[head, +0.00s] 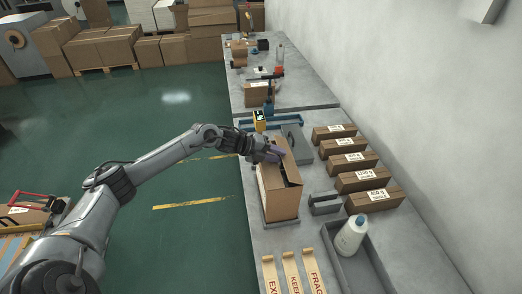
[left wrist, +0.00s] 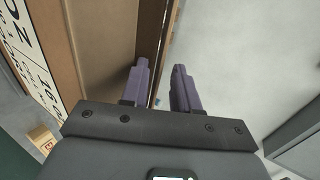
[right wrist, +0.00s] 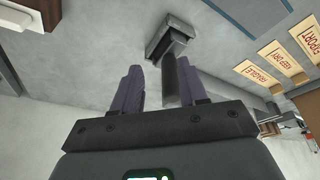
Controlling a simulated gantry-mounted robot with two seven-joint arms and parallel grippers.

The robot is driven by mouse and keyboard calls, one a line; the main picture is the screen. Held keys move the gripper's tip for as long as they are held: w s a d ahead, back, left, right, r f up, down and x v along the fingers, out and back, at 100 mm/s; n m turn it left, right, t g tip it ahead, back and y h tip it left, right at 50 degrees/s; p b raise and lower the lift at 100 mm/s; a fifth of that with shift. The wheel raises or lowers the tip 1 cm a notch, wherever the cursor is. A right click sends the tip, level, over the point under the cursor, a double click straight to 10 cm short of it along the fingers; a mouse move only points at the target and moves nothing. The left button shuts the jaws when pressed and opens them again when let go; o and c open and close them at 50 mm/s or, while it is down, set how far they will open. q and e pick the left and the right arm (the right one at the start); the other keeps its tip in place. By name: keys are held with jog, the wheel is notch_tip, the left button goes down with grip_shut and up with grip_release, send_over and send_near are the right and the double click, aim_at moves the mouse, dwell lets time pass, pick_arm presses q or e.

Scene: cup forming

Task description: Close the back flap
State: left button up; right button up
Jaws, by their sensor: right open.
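The open cardboard box (head: 277,203) stands on the bench in the head view, with a dark opening at its top. A raised brown flap (head: 296,160) is at its far side. My left gripper (head: 272,153) is at this far top edge. In the left wrist view, my left gripper's purple fingers (left wrist: 164,85) stand apart, with a thin cardboard edge (left wrist: 165,45) running between them. I see a gap beside the edge. My right gripper (right wrist: 160,88) shows only in the right wrist view, open above the grey bench, away from the box.
Several labelled cartons (head: 358,180) line the wall side. A white bottle (head: 351,236) stands in a grey tray (head: 376,270). A grey holder (head: 325,204) is right of the box; label strips (head: 293,272) lie in front.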

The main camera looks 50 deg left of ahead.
pick_arm(q)
jog(key=v, duration=0.9)
dwell(0.3)
